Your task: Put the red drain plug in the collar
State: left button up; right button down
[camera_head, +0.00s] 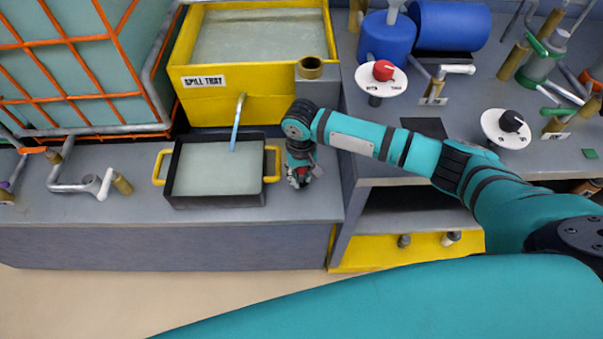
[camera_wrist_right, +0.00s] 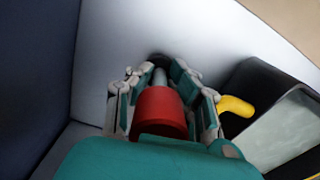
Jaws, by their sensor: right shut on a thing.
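The red drain plug (camera_wrist_right: 162,112) is between the fingers of my right gripper (camera_wrist_right: 160,88), with its grey stem pointing away from the wrist camera. In the head view, my right gripper (camera_head: 300,178) points down over the grey bench, just right of the black pan, and mostly hides the plug. My left gripper is not in view.
A pale blue stream (camera_head: 236,125) runs from a spout on the yellow spill tray (camera_head: 240,108) into the black pan (camera_head: 215,200), which has yellow handles. A red knob (camera_head: 383,71) and blue containers stand at the right. Pipes (camera_head: 85,183) lie at the left.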

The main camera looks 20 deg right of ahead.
jog(key=c, duration=1.2)
grip_release()
jog(key=shift+c, duration=0.2)
